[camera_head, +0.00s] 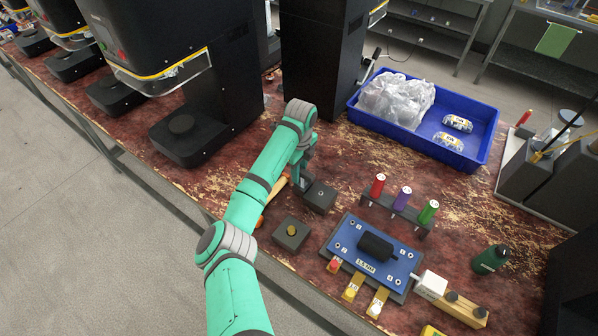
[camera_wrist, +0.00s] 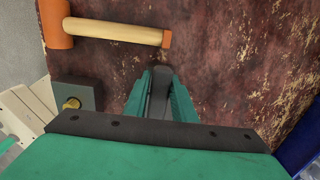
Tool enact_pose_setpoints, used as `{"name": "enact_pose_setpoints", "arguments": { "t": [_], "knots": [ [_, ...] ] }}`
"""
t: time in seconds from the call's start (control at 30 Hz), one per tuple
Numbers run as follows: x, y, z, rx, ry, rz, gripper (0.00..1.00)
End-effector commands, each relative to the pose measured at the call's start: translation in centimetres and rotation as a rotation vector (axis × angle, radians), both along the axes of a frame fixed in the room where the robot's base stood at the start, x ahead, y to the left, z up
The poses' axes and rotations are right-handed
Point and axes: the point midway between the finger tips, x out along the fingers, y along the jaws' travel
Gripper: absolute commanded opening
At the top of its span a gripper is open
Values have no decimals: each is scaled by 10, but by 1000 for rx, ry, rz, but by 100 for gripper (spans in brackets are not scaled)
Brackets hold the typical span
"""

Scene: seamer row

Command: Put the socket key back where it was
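My gripper (camera_wrist: 160,85) points down over the bench, with its teal fingers closed on a dark grey piece (camera_wrist: 158,97). I take this piece for the socket key; its lower end is hidden. In the head view my gripper (camera_head: 301,183) is beside a dark square block (camera_head: 320,198) with a small pale round mark on top. I cannot tell whether the key touches this block. A second dark block (camera_head: 291,233) with a brass knob stands nearer the front edge; it also shows in the wrist view (camera_wrist: 85,91).
An orange hammer's wooden handle (camera_wrist: 115,31) lies close beyond the fingers. A rack (camera_head: 397,213) holds red, purple and green cylinders. A blue fixture plate (camera_head: 345,237) is to the right, a blue tray (camera_head: 476,163) behind. Black machines (camera_head: 322,60) stand at the back left.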

Motion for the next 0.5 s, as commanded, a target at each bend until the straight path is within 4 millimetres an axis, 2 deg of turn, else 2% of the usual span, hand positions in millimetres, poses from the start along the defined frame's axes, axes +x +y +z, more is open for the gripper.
{"name": "enact_pose_setpoints", "arguments": {
  "t": [0.37, 0.5],
  "knots": [
    [0, 0, 2, 1, -1, 0, 39],
    [1, 0, 13, 0, -1, 0, 39]
  ]
}}
